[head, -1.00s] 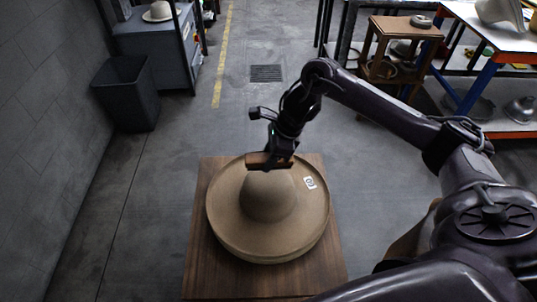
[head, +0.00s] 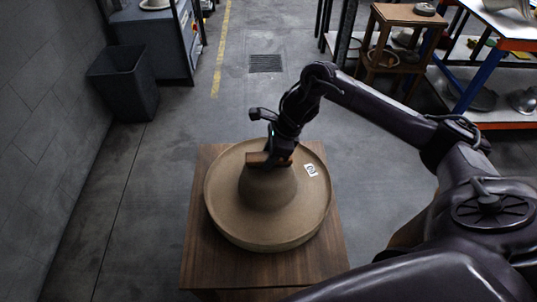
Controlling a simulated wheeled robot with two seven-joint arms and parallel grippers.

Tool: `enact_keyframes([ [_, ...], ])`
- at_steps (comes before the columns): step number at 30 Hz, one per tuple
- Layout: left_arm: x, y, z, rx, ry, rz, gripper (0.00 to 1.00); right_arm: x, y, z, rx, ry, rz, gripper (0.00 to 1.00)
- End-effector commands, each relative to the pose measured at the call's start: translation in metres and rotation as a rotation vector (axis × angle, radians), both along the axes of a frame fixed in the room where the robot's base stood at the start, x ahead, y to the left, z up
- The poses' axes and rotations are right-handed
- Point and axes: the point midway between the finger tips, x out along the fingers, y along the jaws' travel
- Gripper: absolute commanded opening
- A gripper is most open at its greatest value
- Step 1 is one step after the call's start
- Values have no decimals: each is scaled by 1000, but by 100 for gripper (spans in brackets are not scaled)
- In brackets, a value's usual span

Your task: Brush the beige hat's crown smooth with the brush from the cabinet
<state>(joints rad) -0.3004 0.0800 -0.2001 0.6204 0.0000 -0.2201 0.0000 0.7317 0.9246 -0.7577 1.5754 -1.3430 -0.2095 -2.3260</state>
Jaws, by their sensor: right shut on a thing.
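The beige hat (head: 267,222) sits crown up on a square wooden stand (head: 215,270), its wide round brim spread around the crown (head: 266,188). A white tag (head: 311,170) shows on the brim's right side. My right gripper (head: 274,156) is shut on a brown wooden brush (head: 257,159) and holds it at the top of the crown, on the far side. The brush overlaps the crown's top in the view; its underside is hidden, so I cannot tell whether it touches. My left gripper is not in view.
A dark bin (head: 124,84) stands at the left wall beside a grey cabinet (head: 150,45). A wooden stool (head: 402,40) and a workbench with orange edges (head: 510,43) stand at the back right. The floor around the stand is clear.

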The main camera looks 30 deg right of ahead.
Motion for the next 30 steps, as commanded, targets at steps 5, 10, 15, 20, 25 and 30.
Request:
enact_keyframes([
  [5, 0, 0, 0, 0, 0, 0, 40, 0, 0, 0, 0, 0, 0, 18],
  [10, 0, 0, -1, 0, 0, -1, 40, 0, 0, -1, 0, 0, 0, 18],
  [15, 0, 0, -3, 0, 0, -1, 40, 0, 0, -3, 0, 0, 0, 18],
  [20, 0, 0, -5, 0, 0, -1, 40, 0, 0, -5, 0, 0, 0, 18],
  [25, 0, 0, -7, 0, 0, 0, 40, 0, 0, -6, 0, 0, 0, 18],
  [30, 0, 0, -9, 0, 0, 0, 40, 0, 0, -9, 0, 0, 0, 18],
])
